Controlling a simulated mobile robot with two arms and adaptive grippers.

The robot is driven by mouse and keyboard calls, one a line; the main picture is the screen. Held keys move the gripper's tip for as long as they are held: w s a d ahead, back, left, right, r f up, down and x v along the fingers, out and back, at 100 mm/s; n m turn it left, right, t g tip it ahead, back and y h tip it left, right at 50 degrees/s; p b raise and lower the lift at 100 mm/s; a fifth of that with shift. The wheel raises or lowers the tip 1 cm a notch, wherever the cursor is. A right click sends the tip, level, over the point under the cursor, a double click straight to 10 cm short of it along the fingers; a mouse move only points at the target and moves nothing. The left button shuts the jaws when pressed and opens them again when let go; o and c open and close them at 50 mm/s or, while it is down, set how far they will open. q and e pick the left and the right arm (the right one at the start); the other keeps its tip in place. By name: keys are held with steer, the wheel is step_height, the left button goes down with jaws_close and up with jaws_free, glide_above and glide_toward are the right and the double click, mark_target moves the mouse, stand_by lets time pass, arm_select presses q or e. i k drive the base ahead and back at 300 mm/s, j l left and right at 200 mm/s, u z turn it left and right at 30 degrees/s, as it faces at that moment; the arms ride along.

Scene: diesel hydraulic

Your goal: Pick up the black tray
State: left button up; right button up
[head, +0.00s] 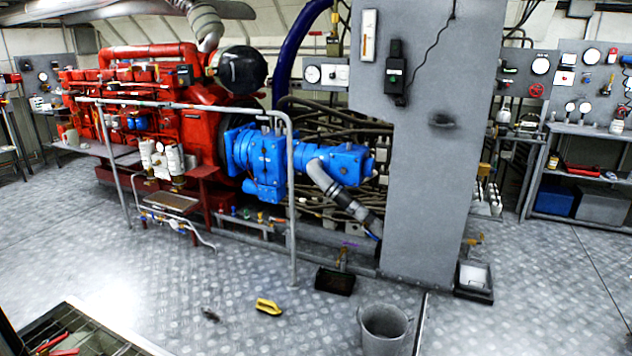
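A small black tray (335,282) sits on the metal floor at the foot of the machinery, left of the grey pillar. A brass-coloured fitting stands just behind it. A second dark, box-like tray (474,295) lies on the floor at the pillar's right foot, with something white inside. I cannot tell from this view which of the two the task names. Neither of my grippers is in view.
A grey bucket (385,330) stands at the front, near the first tray. A yellow object (268,306) and a small dark piece (210,314) lie on the floor. A grey railing (291,200) guards the red and blue engine. Open floor lies left and right.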

mark_target(337, 282)
steer(key=i+j+u, duration=0.25)
steer(key=i, duration=0.65)
steer(key=i+j+u, duration=0.2)
steer(key=i, duration=0.65)
